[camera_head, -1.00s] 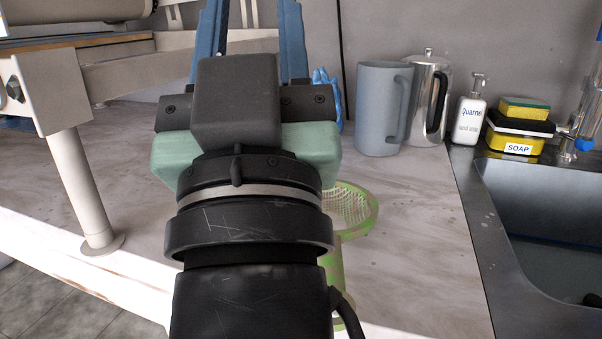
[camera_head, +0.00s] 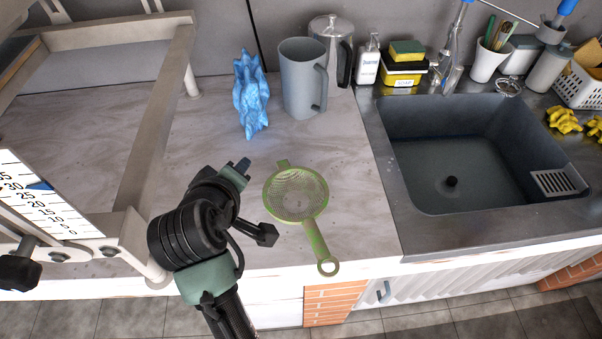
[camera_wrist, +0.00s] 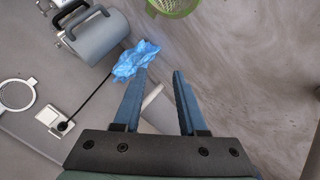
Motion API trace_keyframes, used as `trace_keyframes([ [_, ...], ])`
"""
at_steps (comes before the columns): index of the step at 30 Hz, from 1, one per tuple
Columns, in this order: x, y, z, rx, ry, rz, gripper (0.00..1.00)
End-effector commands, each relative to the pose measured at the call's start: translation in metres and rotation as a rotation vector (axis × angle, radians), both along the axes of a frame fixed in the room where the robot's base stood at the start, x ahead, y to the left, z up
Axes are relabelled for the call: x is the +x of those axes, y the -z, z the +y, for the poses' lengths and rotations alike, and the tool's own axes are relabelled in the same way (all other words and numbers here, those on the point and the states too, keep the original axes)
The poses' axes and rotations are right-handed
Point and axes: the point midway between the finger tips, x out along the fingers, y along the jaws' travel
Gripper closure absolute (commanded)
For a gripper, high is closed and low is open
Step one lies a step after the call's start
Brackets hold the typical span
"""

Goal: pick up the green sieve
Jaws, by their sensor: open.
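The green sieve (camera_head: 318,240) lies on the pale counter, left of the sink. Its round mesh bowl is toward the back and its handle points to the counter's front edge. Nothing covers it in the head view. In the wrist view only part of the sieve (camera_wrist: 174,7) shows, cut off at the top edge. My gripper (camera_head: 243,164) is just left of the sieve's bowl and appears raised above the counter, not touching it. In the wrist view its two blue fingers (camera_wrist: 161,73) are apart with nothing between them.
A blue spiky object (camera_head: 251,95), a grey pitcher (camera_head: 298,80) and a steel pot (camera_head: 345,62) stand behind the sieve. A pale metal frame (camera_head: 150,150) stands to the left. The sink (camera_head: 440,170) is on the right. Bare counter surrounds the sieve.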

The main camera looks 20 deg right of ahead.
Motion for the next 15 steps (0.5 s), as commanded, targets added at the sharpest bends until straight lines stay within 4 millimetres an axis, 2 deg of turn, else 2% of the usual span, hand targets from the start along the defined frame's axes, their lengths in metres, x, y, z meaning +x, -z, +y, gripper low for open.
trace_keyframes([
  [1, -0.010, -0.013, -0.002, -0.027, 0.002, 0.080, 0.59],
  [9, -0.065, 0.002, -0.013, -0.143, 0.001, 0.412, 0.59],
  [15, -0.087, 0.008, -0.017, -0.180, -0.003, 0.523, 0.59],
])
